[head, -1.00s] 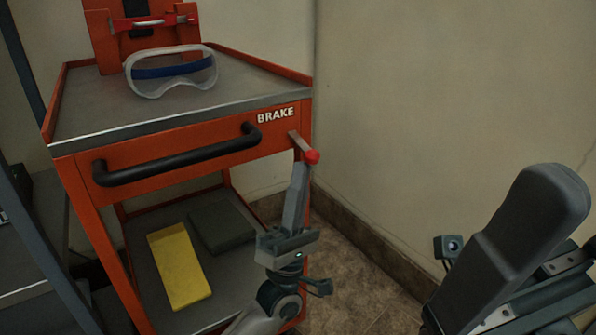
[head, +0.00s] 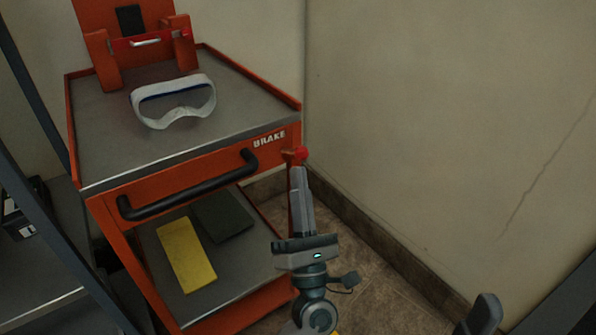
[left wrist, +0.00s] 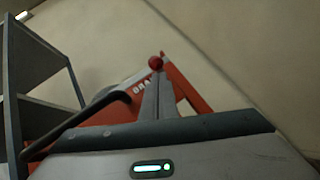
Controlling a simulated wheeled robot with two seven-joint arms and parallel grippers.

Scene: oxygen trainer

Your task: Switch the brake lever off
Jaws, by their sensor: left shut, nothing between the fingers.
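The brake lever's red round knob (head: 301,153) shows at the right front corner of the orange cart, just right of the BRAKE label (head: 269,140). The lever's shaft is mostly hidden in this view. My left gripper (head: 297,172) points up at the knob, with its fingers shut and empty. Its fingertips are just below the knob; I cannot tell if they touch it. In the left wrist view the knob (left wrist: 155,62) sits right at the tips of the shut fingers (left wrist: 156,78). A grey tip of my right gripper (head: 484,314) shows at the bottom right.
The orange cart (head: 113,172) has a black handle (head: 190,193) in front. White goggles (head: 174,103) lie on its top. A yellow block (head: 187,255) and a dark pad (head: 222,214) lie on its lower shelf. A wall (head: 430,110) stands close on the right.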

